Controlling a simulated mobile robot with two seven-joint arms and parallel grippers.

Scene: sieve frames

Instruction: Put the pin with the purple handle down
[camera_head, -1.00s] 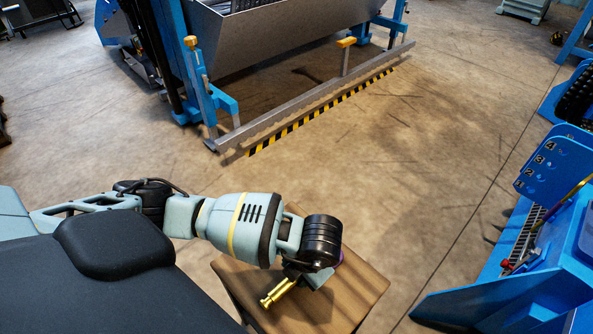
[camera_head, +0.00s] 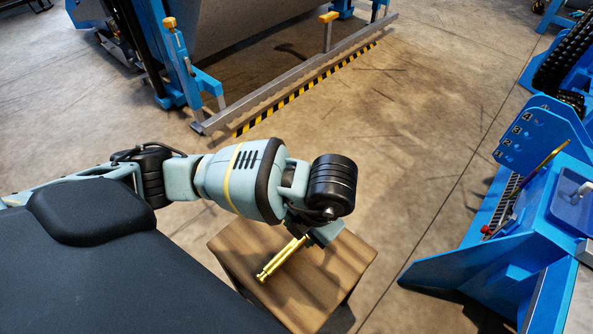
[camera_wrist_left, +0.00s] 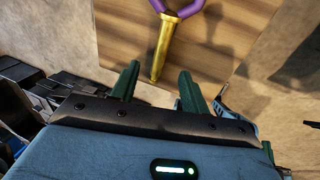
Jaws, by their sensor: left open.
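The pin shows a gold shaft (camera_head: 283,259) in the head view, over the wooden stool top (camera_head: 325,283). In the left wrist view its purple handle (camera_wrist_left: 181,8) is at the top edge, partly cut off, and its gold shaft (camera_wrist_left: 162,48) points down toward my fingers. My left gripper (camera_wrist_left: 158,80) is open, with its two green fingers apart and the shaft's end between or just beyond them. In the head view my left gripper (camera_head: 322,234) is above the stool and hides the handle. Whether the pin touches the wood is hard to tell. My right gripper is not in view.
A blue machine with a numbered plate (camera_head: 535,135) stands at the right. A large machine with a metal rail (camera_head: 300,75) and a yellow-black floor strip (camera_head: 310,85) is at the back. The concrete floor (camera_head: 430,130) between them is clear.

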